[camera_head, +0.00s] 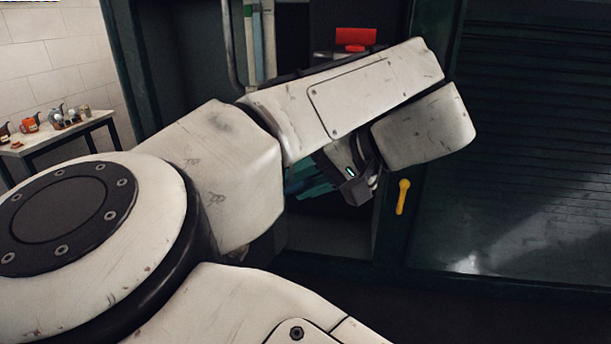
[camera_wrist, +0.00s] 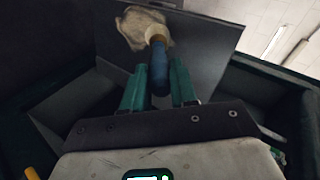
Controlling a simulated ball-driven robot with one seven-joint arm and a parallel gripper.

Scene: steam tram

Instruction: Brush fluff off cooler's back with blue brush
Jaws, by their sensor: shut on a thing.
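In the wrist view my gripper (camera_wrist: 159,68) has its two teal fingers shut on the blue handle of the brush (camera_wrist: 159,58). The brush has a pale collar and a ragged beige head pointing away from me. The head lies in front of a dark grey panel (camera_wrist: 205,50), which may belong to the cooler; I cannot tell whether they touch. No fluff can be told apart from the beige head. In the head view my gripper (camera_head: 312,182) is inside a dark opening, and my arm hides the brush and most of the opening.
A green frame surrounds the opening, with a yellow handle (camera_head: 403,197) on its right post. A dark slatted shutter (camera_head: 530,150) stands to the right. A red object (camera_head: 355,38) sits behind my arm. A table (camera_head: 60,128) with several mugs and small items stands at left.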

